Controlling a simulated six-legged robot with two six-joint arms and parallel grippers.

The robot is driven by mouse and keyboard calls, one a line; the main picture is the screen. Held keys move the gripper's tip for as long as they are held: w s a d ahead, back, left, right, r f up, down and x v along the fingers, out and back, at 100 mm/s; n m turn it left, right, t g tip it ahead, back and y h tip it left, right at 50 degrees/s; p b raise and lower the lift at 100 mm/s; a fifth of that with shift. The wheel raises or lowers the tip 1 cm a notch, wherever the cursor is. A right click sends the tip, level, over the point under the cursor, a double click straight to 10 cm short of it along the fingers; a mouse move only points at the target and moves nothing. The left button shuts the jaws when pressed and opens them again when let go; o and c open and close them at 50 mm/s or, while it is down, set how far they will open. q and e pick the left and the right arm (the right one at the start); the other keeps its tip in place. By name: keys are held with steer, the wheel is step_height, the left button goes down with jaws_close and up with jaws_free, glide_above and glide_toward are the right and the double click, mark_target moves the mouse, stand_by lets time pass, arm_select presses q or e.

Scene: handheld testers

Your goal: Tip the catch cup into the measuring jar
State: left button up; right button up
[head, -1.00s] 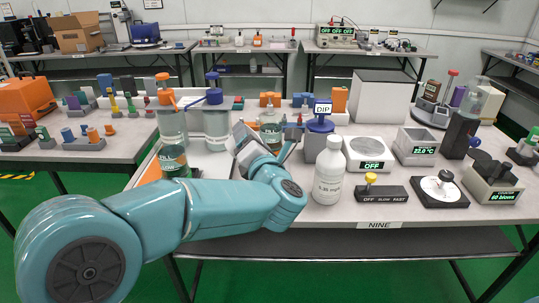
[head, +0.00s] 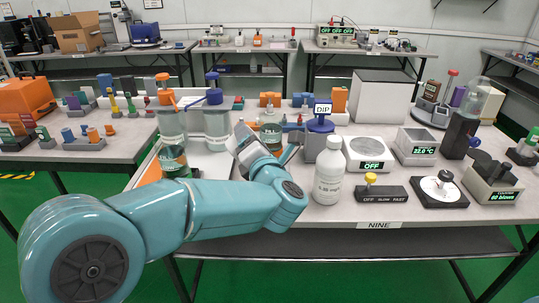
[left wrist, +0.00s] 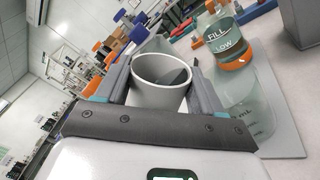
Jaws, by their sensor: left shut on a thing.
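My left gripper (head: 246,140) is over the near left part of the table. In the left wrist view it is shut on the catch cup (left wrist: 158,96), a pale grey round cup held between the two fingers. Its open mouth shows, with a darker grey patch inside; I cannot tell whether that is liquid. The cup is hidden in the head view. A clear jar with mL marking (left wrist: 252,112), likely the measuring jar, stands to the right of the fingers in the left wrist view, apart from the cup. I cannot pick that jar out surely in the head view. My right gripper is out of view.
A clear vessel marked FILL and LOW (left wrist: 222,36) with an orange band stands beyond the jar. A white bottle (head: 329,172) and a scale reading OFF (head: 368,153) stand to the right, with a blue DIP-labelled device (head: 321,122) behind.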

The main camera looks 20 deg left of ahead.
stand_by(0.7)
arm_select(q)
steer(key=shift+m, duration=0.4)
steer(key=shift+w+d+f+m+p, duration=0.15)
steer(key=shift+m+p, duration=0.1)
steer(key=shift+m, duration=0.35)
steer(key=shift+w+d+m+p, duration=0.1)
steer(key=shift+m+p, duration=0.15)
steer(key=shift+m, duration=0.35)
stand_by(1.2)
steer(key=shift+f+m, duration=0.1)
steer(key=shift+m, duration=0.3)
stand_by(1.2)
steer(key=shift+d+m, duration=0.15)
steer(key=shift+m, duration=0.25)
stand_by(1.2)
stand_by(0.6)
